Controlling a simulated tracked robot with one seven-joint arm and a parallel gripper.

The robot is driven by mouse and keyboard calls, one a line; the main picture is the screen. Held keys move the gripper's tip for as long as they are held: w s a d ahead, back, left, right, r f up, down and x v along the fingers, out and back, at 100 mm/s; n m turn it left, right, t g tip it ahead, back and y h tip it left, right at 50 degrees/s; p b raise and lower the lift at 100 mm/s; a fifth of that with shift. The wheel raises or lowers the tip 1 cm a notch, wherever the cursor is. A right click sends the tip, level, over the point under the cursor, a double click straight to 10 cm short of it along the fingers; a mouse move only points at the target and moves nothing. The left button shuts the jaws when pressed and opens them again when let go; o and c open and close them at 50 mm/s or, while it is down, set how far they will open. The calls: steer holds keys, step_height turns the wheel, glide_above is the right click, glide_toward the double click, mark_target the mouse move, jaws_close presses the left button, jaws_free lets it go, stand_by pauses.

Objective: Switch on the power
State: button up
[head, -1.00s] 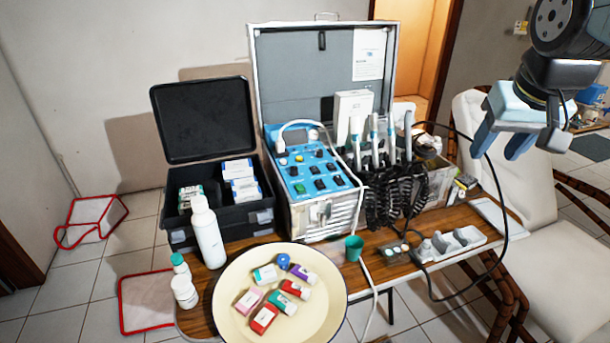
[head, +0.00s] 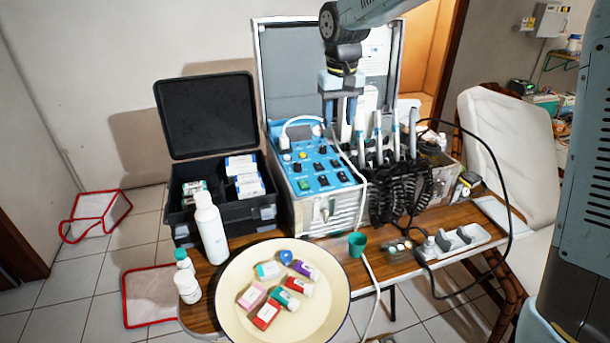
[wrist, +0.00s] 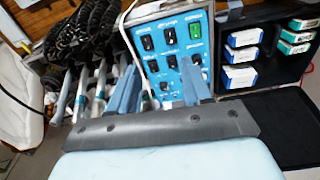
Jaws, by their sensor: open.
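The blue control panel (head: 322,170) of the open metal case carries several black rocker switches, small knobs and one green switch (head: 304,184) at its front left corner. In the wrist view the panel (wrist: 160,28) lies ahead of the fingers, with the green switch (wrist: 195,32) at its upper right. My gripper (head: 340,122) is open and empty, pointing down above the back of the panel, apart from the switches. Its two blue fingers also show in the wrist view (wrist: 160,88).
Handpieces (head: 385,140) with black coiled cords stand right of the panel. A white hose loops over the panel's back. An open black case (head: 225,221) stands left. A cream basin (head: 240,318) with small boxes and a green cup (head: 357,244) are in front.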

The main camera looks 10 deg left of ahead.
steer(key=g, duration=0.1)
glide_above(303, 181)
step_height(303, 181, down, 5)
steer(key=f+n, duration=0.1)
step_height(303, 181, down, 14)
steer(key=shift+r, duration=0.2)
jaws_close()
stand_by(0.4)
